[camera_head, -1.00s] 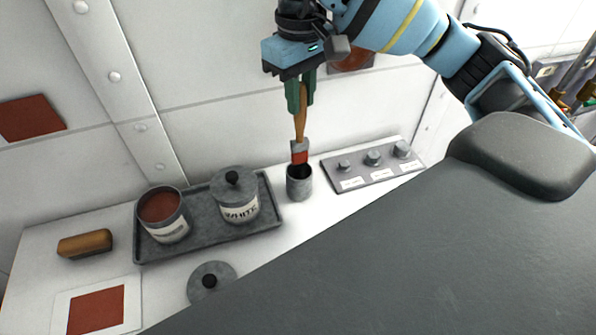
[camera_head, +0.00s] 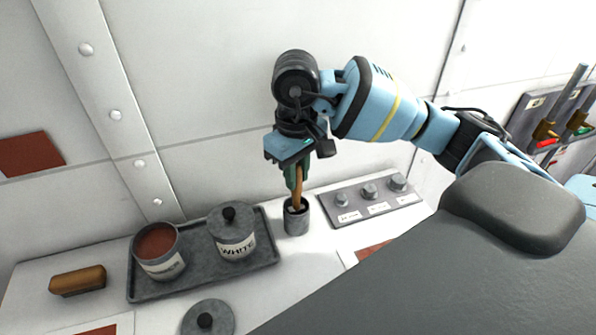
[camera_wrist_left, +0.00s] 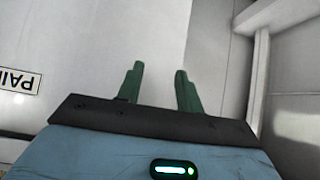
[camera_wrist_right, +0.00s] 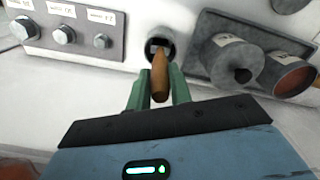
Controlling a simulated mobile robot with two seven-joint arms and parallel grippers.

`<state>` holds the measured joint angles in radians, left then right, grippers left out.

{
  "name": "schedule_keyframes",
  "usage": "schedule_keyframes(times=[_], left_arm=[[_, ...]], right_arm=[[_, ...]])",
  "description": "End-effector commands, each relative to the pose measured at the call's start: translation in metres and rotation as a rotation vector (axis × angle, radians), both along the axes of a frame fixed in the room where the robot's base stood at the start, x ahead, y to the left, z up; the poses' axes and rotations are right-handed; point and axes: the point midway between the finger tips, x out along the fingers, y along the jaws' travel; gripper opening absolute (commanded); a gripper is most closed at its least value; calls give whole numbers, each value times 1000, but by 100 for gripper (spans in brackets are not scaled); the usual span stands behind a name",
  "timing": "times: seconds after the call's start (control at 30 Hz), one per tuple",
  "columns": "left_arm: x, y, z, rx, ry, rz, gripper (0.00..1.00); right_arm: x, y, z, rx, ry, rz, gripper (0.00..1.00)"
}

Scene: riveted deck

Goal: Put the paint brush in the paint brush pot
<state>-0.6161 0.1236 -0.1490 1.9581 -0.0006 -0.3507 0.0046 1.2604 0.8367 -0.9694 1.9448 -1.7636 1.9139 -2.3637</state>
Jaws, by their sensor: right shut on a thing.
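The paint brush (camera_head: 298,188) has a wooden handle and points down, its lower end inside the small grey paint brush pot (camera_head: 296,222). My right gripper (camera_head: 295,183) is shut on the handle just above the pot. In the right wrist view the brush handle (camera_wrist_right: 160,76) lies between the green fingers, and the pot opening (camera_wrist_right: 158,45) is beyond them. The bristles are hidden inside the pot. My left gripper (camera_wrist_left: 160,85) shows only in the left wrist view, open and empty, away from the pot.
A grey tray (camera_head: 190,283) left of the pot holds an open can of red-brown paint (camera_head: 160,252) and a lidded can marked WHITE (camera_head: 233,236). A loose lid (camera_head: 208,320) and a brown block (camera_head: 78,280) lie nearby.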

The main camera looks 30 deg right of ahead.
Motion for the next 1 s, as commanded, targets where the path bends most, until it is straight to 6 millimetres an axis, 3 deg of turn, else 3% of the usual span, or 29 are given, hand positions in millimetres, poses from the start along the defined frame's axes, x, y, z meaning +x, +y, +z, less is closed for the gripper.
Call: schedule_keyframes(times=[0.33, 0.37, 0.5, 0.8, 1.0], left_arm=[[-5, 2, -6, 6, 15, -4, 36], [-5, 2, -6, 6, 13, -4, 36], [-4, 2, -5, 5, 12, -4, 36], [-3, 1, -4, 3, 9, -1, 36], [-4, 1, -5, 1, 13, 1, 36]], right_arm=[[0, 0, -5, 0, 3, -1, 1], [0, 0, -4, -1, 3, -1, 23], [0, 0, -3, 0, 1, -1, 42], [0, 0, -2, 0, 0, -1, 43], [1, 0, 15, 1, -1, 0, 43]])
